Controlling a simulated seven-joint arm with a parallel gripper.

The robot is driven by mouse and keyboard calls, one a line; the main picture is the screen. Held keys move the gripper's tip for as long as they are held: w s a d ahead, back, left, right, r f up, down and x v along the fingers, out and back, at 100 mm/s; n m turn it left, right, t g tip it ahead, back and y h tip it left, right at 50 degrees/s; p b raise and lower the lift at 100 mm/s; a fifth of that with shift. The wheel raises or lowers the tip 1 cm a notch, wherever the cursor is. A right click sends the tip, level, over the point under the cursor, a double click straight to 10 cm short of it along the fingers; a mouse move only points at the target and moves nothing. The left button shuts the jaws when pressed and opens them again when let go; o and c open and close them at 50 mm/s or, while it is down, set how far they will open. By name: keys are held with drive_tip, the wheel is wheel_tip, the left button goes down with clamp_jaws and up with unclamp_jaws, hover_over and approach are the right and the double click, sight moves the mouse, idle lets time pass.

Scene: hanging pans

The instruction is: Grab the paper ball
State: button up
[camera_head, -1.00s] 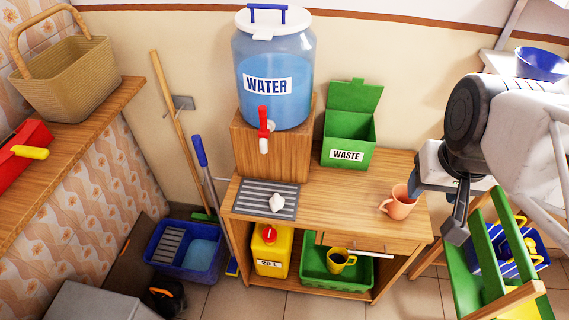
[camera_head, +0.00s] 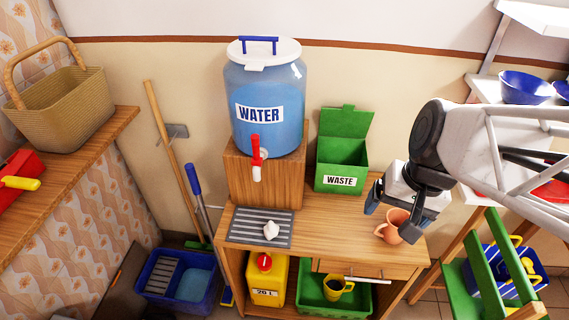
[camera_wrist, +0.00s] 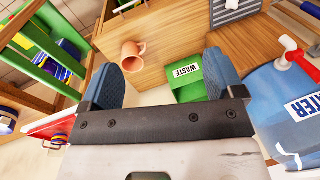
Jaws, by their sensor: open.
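The paper ball (camera_head: 271,230) is a small white crumpled lump. It lies on the grey slatted drain grid (camera_head: 245,223) at the left of the wooden cabinet top, below the red tap. My gripper (camera_head: 390,212) is open and empty above the right end of the cabinet top, close to the orange mug, well to the right of the ball. In the wrist view my gripper (camera_wrist: 163,75) has its two blue fingers spread wide with nothing between them. The grid (camera_wrist: 238,12) shows at that view's top edge, where a white patch may be the ball.
The orange mug (camera_head: 392,226) stands beside my gripper. The green waste bin (camera_head: 341,172) is open at the back of the top. The blue water tank (camera_head: 263,110) sits on a wooden block (camera_head: 275,178). The cabinet top between mug and grid is clear.

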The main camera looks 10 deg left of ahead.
drive_tip(key=w+a+f+m+g+y, duration=0.4)
drive_tip(key=w+a+f+m+y, duration=0.4)
drive_tip(key=a+f, duration=0.5)
drive_tip(key=m+t+y, duration=0.2)
drive_tip(key=m+y, duration=0.2)
drive_tip(key=m, duration=0.4)
approach(278, 228)
drive_tip(key=x, duration=0.4)
drive_tip(key=shift+a+f, duration=0.2)
drive_tip(key=shift+a, duration=0.05)
drive_tip(key=shift+h, duration=0.3)
drive_tip(key=shift+a, duration=0.1)
drive_tip(key=shift+x, duration=1.2)
drive_tip(key=shift+a, duration=0.1)
drive_tip(key=shift+x, duration=2.55)
drive_tip(key=shift+r, duration=0.1)
drive_tip(key=shift+c, duration=0.4)
